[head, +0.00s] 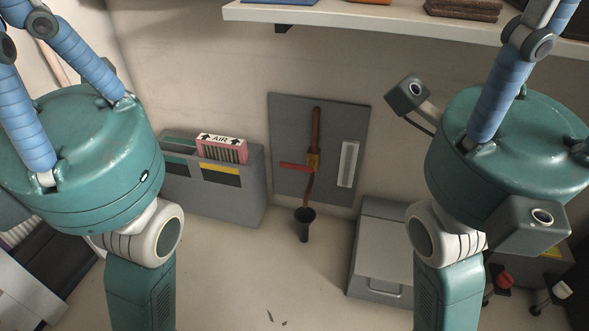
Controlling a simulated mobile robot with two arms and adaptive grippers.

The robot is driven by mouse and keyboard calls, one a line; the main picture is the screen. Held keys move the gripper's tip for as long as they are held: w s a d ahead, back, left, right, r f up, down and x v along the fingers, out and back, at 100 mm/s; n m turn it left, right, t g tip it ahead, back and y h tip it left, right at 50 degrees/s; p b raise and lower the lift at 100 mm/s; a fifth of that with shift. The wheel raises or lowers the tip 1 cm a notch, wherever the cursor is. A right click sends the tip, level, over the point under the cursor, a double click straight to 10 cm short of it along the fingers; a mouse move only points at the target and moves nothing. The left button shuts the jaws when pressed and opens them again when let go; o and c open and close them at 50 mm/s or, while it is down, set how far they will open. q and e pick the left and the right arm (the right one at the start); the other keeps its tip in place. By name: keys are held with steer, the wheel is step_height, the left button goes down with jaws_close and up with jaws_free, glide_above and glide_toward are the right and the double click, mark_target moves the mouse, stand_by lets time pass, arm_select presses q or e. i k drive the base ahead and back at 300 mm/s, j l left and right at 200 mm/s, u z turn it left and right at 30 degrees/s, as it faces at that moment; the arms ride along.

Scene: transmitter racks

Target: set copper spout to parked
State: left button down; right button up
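A vertical copper pipe (316,128) runs down into the fitting from above. The spout slants down and slightly left, its lower end over or in a black funnel-like cup (304,225); which of these I cannot tell. A red bar (295,167) points left from near the fitting. A pale upright strip (348,163) is on the panel's right side. Neither gripper shows in the head view.
A grey wall bin (232,208) holding a pink "AIR" filter (221,149) is left of the panel. A grey lidded box (382,246) stands to the right. A shelf (400,26) spans above. The floor in front is mostly clear. Large teal parts block both sides.

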mark_target(306, 199)
steer(key=i+j, duration=0.1)
steer(key=j, duration=0.6)
steer(key=i+j, duration=0.1)
steer(key=j, duration=0.55)
steer(key=i+j, duration=0.1)
steer(key=j, duration=0.6)
steer(key=z, duration=0.05)
